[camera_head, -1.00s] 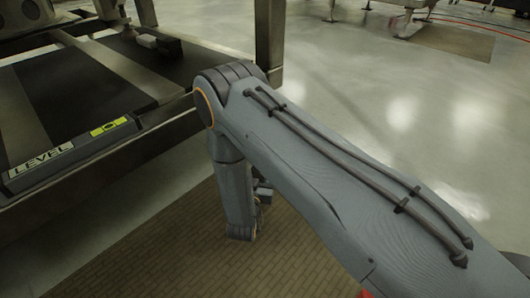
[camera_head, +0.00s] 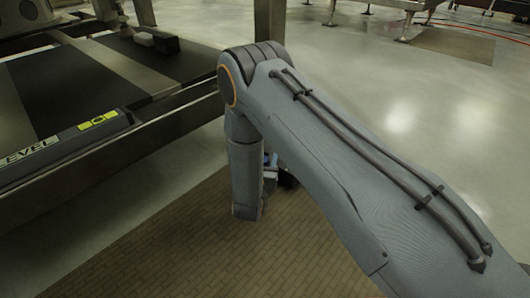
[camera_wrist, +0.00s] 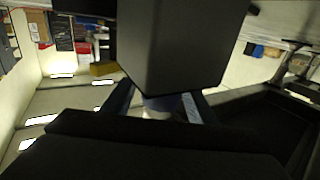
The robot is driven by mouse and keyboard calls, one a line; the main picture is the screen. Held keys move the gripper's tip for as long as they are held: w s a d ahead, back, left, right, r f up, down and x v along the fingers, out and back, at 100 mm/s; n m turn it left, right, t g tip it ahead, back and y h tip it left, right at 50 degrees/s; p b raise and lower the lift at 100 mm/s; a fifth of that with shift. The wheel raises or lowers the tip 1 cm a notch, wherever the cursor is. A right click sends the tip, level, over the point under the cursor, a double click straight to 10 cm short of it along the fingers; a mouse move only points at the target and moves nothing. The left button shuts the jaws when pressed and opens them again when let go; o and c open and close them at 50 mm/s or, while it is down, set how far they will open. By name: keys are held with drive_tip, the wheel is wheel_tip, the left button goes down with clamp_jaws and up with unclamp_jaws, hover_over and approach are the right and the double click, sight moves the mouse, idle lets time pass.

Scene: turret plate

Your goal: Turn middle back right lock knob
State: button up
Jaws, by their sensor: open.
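No lock knob can be made out in either view. In the head view my arm reaches out from the lower right and bends down at the elbow, in the gap to the right of the steel frame. My gripper (camera_head: 272,172) is mostly hidden behind the forearm there; only a small dark and bluish part shows. In the wrist view the gripper (camera_wrist: 160,106) shows in part below a large dark block, with bluish finger parts apart on either side. It is open, and I see nothing held in it.
A steel frame table (camera_head: 180,110) fills the left side, with a spirit level (camera_head: 65,140) along its near edge and a small dark box (camera_head: 165,43) farther back. A brown brick-patterned mat (camera_head: 165,245) lies below my arm. The grey floor (camera_head: 400,100) to the right is open.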

drive_tip(key=c, duration=1.1)
drive_tip(key=shift+o, duration=0.2)
